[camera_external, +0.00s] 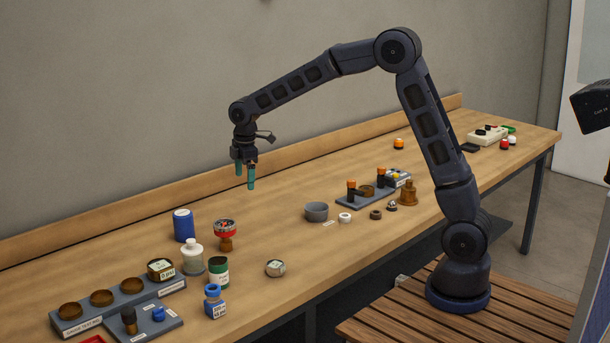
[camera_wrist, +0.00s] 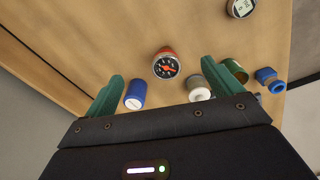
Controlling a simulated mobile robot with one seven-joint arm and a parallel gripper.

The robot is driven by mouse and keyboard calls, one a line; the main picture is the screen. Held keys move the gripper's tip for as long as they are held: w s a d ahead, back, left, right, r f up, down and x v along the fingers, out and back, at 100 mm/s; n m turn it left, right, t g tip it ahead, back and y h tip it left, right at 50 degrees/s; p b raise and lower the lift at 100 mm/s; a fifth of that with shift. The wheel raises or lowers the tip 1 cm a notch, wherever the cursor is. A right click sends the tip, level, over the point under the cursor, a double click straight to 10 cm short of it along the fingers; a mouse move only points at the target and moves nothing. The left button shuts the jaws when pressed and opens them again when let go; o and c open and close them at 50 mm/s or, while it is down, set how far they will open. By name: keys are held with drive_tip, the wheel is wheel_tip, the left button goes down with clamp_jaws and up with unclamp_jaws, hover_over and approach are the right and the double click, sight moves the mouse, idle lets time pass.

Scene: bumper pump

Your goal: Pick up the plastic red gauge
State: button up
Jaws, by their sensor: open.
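The red gauge (camera_external: 225,230) has a round dial with a red rim and a brown fitting under it. It stands upright on the bench, right of the blue canister. In the wrist view the gauge (camera_wrist: 166,65) shows its dark face, ahead of and between the two fingers. My gripper (camera_external: 245,180) is open and empty, with teal fingers pointing down, well above the bench and behind the gauge. In the wrist view the fingers of my gripper (camera_wrist: 160,88) are spread wide. Nothing touches the gauge.

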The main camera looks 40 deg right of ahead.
drive_tip(key=n, duration=0.2)
approach(224, 223)
drive_tip(key=shift+w+d+f+g, duration=0.35)
drive_tip(key=shift+w+d, duration=0.1)
drive_tip(key=shift+d, duration=0.1)
drive_tip(key=shift+w+a+f, duration=0.15)
drive_tip(key=shift+a+f, duration=0.15)
drive_tip(key=shift+f, duration=0.2)
wheel_tip(224, 223, down, 5)
drive_tip(key=shift+f, duration=0.2)
drive_tip(key=shift+s+a+f, duration=0.1)
drive_tip(key=shift+s+f, duration=0.05)
drive_tip(key=shift+f, duration=1.1)
drive_tip(key=shift+s+a+f, duration=0.1)
drive_tip(key=shift+s+f, duration=0.05)
drive_tip(key=shift+f, duration=1.1)
drive_tip(key=c, duration=1.2)
drive_tip(key=shift+c, duration=0.9)
drive_tip(key=shift+r, duration=0.15)
